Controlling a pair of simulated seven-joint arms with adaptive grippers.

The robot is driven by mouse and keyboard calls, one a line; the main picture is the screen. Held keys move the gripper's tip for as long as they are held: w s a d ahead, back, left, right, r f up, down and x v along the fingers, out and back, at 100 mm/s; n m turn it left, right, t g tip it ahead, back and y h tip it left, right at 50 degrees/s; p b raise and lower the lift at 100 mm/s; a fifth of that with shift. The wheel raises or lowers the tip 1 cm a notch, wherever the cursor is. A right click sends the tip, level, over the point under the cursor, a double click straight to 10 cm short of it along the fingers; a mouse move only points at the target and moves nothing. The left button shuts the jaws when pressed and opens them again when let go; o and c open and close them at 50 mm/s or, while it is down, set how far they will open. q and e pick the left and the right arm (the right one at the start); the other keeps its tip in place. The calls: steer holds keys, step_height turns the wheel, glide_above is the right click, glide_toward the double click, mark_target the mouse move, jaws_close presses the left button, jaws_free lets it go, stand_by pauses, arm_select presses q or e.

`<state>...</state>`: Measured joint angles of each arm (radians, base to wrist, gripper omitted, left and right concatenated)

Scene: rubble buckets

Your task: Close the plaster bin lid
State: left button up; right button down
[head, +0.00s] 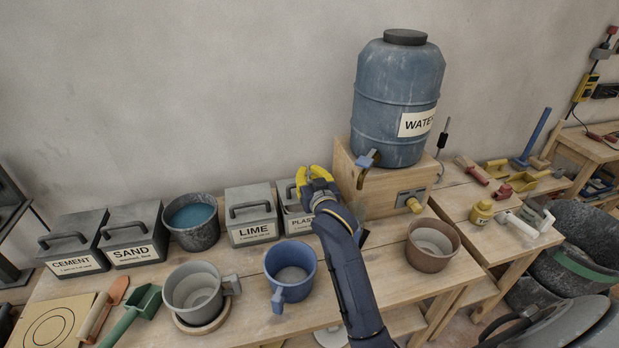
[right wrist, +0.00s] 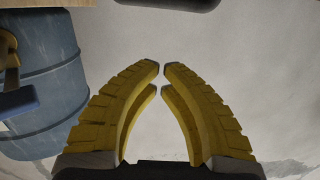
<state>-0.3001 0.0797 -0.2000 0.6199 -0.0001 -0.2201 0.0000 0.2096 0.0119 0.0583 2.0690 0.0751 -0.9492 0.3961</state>
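The plaster bin (head: 297,224) is a grey box with a "PLAS..." label, at the back of the bench, right of the lime bin. Part of its dark lid handle (head: 290,192) shows. My arm and gripper hide the bin's right side, so I cannot tell how far the lid is open. My right gripper (head: 314,172) is above the bin's right part, its yellow fingers pointing toward the wall. In the right wrist view the fingertips (right wrist: 161,69) nearly meet, with a narrow gap and nothing between them. My left gripper is not in view.
The water barrel (head: 392,105) on its wooden stand (head: 345,170) is close right of my gripper. The lime bin (head: 251,229) is to the left. A blue mug (head: 297,254) and a brown pot (head: 433,262) stand in front. The wall is behind.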

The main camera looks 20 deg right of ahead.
steer(key=w+f, duration=0.1)
steer(key=w, duration=0.3)
steer(key=w+d+f, duration=0.1)
steer(key=w, duration=0.1)
steer(key=shift+f, duration=0.3)
steer(key=shift+s+f, duration=0.25)
steer(key=shift+f, duration=0.3)
steer(key=shift+s+f, duration=0.15)
steer(key=shift+f, duration=0.15)
steer(key=f, duration=0.1)
steer(key=s+f, duration=0.2)
steer(key=f, duration=0.1)
steer(key=shift+s+a, duration=0.2)
steer(key=shift+a, duration=0.05)
steer(key=shift+r, duration=0.1)
